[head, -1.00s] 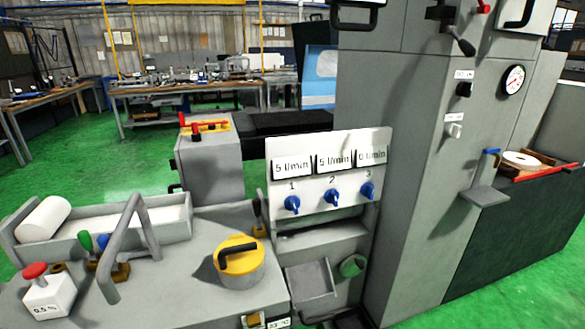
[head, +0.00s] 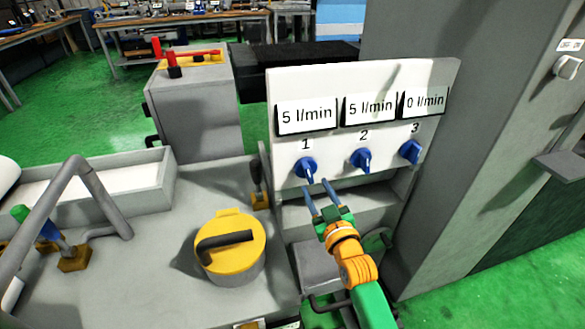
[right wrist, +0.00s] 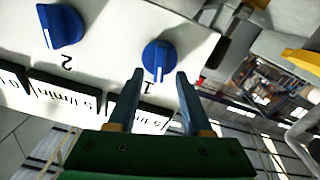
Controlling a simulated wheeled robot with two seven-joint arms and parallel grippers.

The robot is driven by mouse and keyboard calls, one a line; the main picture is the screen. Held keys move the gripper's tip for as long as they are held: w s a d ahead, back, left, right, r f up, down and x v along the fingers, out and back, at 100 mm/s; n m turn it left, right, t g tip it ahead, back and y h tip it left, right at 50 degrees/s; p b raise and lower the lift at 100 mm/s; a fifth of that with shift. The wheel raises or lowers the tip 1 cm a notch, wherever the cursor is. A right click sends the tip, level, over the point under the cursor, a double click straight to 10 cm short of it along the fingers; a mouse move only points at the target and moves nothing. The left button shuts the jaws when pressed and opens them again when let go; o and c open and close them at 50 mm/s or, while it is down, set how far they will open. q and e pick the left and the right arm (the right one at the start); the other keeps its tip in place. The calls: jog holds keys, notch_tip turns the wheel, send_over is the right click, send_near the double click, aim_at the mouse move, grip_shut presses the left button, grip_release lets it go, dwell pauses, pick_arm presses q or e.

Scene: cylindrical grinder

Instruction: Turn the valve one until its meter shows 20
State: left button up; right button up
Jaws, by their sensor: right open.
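Valve one is a blue knob (head: 306,170) under the number 1 on a white panel (head: 285,82). Its meter (head: 306,117) reads 5 l/min. My right gripper (head: 318,190) is open and empty, with its two fingers just below and slightly right of the knob in the head view. In the right wrist view the picture is upside down; the blue knob (right wrist: 159,60) shows beyond and between the fingertips (right wrist: 160,74), and I see no contact. My left gripper is not in view.
Valve two (head: 362,160) and valve three (head: 411,152) sit to the right; their meters read 5 and 0 l/min. A yellow-lidded pot (head: 222,262) stands on the grey bench at left. A grey column (head: 450,180) stands at right.

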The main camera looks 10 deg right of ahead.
aim_at(310, 175)
jog(key=w, duration=0.2)
jog(key=w+b, duration=0.1)
jog(key=w, duration=0.2)
jog(key=shift+w+a+r, duration=0.15)
jog(key=shift+r, duration=0.15)
jog(key=shift+c, duration=0.6)
grip_shut()
